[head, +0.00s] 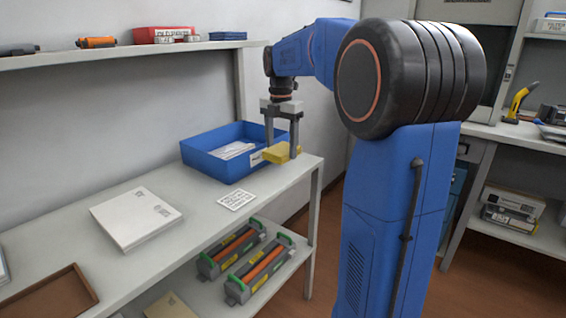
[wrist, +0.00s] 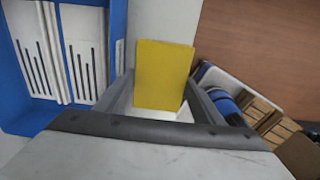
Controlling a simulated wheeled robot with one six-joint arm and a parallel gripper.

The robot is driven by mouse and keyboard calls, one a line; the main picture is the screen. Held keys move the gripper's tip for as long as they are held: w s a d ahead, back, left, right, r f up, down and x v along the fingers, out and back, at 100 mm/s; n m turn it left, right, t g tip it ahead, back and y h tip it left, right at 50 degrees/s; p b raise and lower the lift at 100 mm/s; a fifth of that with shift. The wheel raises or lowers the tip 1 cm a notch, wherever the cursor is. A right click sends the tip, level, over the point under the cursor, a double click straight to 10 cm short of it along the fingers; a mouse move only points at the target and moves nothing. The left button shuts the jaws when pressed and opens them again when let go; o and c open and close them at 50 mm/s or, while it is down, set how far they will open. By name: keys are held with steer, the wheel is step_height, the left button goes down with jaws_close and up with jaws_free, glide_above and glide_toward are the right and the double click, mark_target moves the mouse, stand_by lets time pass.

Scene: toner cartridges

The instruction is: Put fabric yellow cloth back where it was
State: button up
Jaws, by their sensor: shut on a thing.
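The yellow cloth (head: 281,152) is a small folded yellow block held between the fingers of my gripper (head: 282,150). It is beside the front right of the blue bin, near the right end of the table, and seems to be above the tabletop. In the wrist view the yellow cloth (wrist: 163,75) sits between the two fingers of my gripper (wrist: 160,95), with the blue bin to its left and the floor to its right. The gripper is shut on it.
The blue bin (head: 208,162) holds white papers or packs. A white card (head: 237,200) and a white binder (head: 137,218) lie on the table (head: 180,240). Two toner cartridges (head: 258,273) are on the lower shelf. A wall shelf (head: 110,56) carries small items. Bare tabletop lies between the binder and bin.

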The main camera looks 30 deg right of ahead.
steer(key=shift+a+f, duration=0.1)
steer(key=shift+f, duration=2.65)
steer(key=shift+f, duration=0.1)
steer(key=o, duration=0.6)
steer(key=shift+o, duration=0.2)
